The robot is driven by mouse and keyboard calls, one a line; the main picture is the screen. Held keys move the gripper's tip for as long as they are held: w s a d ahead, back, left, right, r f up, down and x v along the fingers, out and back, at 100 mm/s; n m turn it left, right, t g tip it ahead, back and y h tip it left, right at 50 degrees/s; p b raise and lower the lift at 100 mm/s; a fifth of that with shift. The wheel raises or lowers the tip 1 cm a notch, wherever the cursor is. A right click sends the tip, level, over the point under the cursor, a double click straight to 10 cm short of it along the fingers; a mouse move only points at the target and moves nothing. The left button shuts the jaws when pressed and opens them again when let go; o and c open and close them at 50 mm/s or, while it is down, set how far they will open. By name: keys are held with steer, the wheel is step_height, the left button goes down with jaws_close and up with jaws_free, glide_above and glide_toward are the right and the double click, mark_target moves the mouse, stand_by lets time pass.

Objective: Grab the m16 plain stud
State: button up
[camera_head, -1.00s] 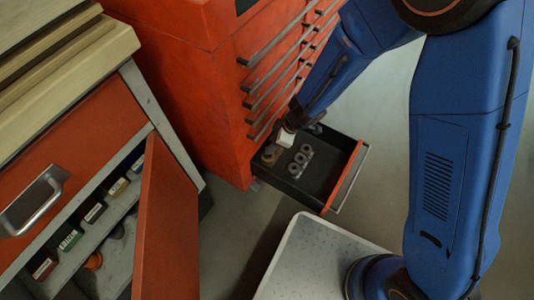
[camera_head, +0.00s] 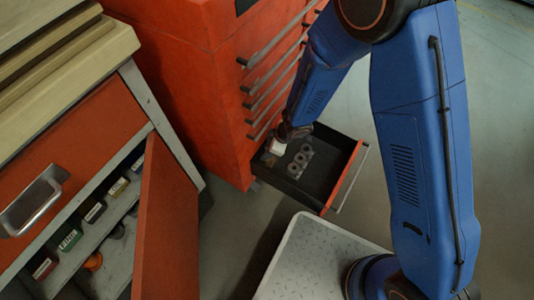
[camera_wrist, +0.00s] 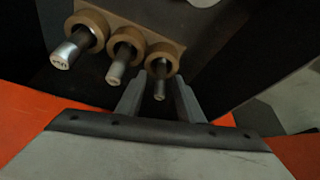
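In the wrist view three metal studs stand in brown ring-shaped holders: a thick one at left (camera_wrist: 70,50), a middle one (camera_wrist: 119,70) and a thinner one at right (camera_wrist: 160,88). The end marks are too small to read surely, so I cannot tell which is the m16 plain stud. My gripper (camera_wrist: 160,97) is open, with one finger on each side of the right stud; I cannot tell whether either touches it. In the head view my gripper (camera_head: 276,147) is low in the open drawer's left part and hides the studs.
The open drawer (camera_head: 346,179) of the red cabinet (camera_head: 185,75) also holds several grey rings (camera_head: 300,160) right of my gripper. Drawer handles (camera_head: 262,82) stick out above. An open red door (camera_head: 166,230) and a shelf of small boxes (camera_head: 95,211) are at left.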

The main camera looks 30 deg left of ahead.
jaws_close()
steer(key=shift+r, duration=0.1)
steer(key=shift+r, duration=0.75)
steer(key=shift+d+f, duration=0.1)
steer(key=shift+d, duration=0.05)
steer(key=shift+d+y, duration=0.15)
steer(key=shift+y, duration=0.15)
